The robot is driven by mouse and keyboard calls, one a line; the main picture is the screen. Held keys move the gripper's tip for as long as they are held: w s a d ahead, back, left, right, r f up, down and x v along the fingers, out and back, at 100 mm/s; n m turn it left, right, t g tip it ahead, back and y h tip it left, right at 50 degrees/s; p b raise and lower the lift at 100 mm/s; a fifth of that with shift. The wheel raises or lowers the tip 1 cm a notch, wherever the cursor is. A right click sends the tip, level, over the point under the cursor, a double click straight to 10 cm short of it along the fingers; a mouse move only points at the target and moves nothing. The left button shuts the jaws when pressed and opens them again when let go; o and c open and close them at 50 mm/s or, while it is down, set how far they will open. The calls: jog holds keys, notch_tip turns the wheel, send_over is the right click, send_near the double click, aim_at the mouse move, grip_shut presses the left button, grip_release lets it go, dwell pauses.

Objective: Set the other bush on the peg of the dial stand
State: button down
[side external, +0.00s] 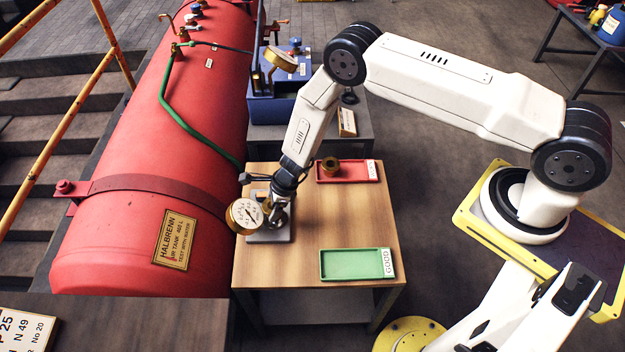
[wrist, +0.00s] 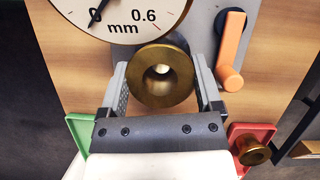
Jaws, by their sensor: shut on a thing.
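My gripper (side external: 277,210) is low over the dial stand (side external: 283,236) on the wooden bench. In the wrist view its two fingers (wrist: 160,88) are shut on the sides of a brass bush (wrist: 138,88). A pale round shape shows in the bush's bore and looks like the peg's end; I cannot tell how far the bush is around it. The stand's dial (side external: 245,215) is a white face in a brass case, and its lower part shows in the wrist view (wrist: 120,14). Another brass bush (side external: 331,163) lies in the red tray (side external: 347,178).
An empty green tray (side external: 357,265) labelled GOOD lies at the bench's front right. An orange lever (wrist: 232,45) stands right of the held bush on the stand's grey plate. A red tank (side external: 140,200) with a green pipe (side external: 190,125) is close left. The bench between the trays is clear.

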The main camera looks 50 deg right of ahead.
jog(key=shift+f, duration=0.55)
jog(key=shift+f, duration=0.3)
jog(key=shift+f, duration=0.3)
dwell(0.7)
grip_release()
dwell(0.4)
jog(key=shift+r, duration=3.5)
jog(key=shift+r, duration=0.1)
